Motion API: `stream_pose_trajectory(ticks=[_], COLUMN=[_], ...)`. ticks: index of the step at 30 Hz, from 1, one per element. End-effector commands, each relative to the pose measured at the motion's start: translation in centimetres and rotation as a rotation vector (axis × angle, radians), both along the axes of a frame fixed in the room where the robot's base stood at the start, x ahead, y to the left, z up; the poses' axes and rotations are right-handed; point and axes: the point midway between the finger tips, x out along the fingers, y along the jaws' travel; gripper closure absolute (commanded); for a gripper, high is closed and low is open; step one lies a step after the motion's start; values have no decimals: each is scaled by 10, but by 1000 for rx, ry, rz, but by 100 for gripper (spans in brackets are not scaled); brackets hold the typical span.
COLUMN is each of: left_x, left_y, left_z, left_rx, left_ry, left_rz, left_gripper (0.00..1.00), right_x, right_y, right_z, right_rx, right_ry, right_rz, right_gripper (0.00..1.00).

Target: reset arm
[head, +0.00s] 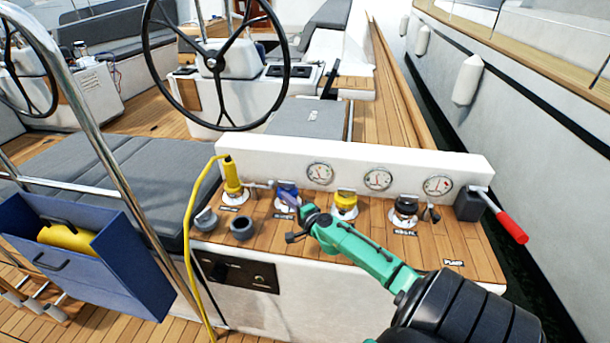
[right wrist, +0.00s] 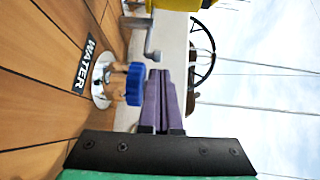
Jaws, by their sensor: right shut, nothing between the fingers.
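My right gripper (head: 289,198) reaches in from the lower right on a green and black arm, over the wooden counter. Its purple fingers (right wrist: 160,100) are shut with nothing between them. In the right wrist view the fingertips are beside a blue cap (right wrist: 136,84) on a metal deck fitting with a "WATER" label (right wrist: 87,65). The blue cap (head: 286,187) also shows in the head view, partly hidden behind the fingers. I cannot tell whether the fingers touch it. My left gripper is in neither view.
A yellow plug (head: 232,178) with a hanging cable stands left on the counter. A yellow cap (head: 345,201), a black cap (head: 405,206) and a red-handled lever (head: 510,226) are to the right. A gauge panel (head: 350,160) rises behind; a blue box (head: 130,265) stands left.

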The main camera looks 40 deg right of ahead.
Motion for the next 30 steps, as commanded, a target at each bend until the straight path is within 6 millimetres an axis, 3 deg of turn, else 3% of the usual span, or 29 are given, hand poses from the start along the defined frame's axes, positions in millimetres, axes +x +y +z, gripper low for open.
stream_pose_trajectory(ticks=[12,23,26,29,30], left_x=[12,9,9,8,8], left_y=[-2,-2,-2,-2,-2], left_z=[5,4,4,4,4], left_rx=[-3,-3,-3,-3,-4], left_ry=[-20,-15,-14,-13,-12], left_rz=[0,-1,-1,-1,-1], left_gripper=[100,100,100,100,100], right_x=[-74,-80,-79,-84,-91], right_y=[13,15,42,109,143], right_z=[3,5,3,-4,-10], right_rx=[1,-3,-60,-226,-327], right_ry=[2,-1,20,73,107], right_rz=[-1,4,96,334,463], right_gripper=[100,100,100,100,100])
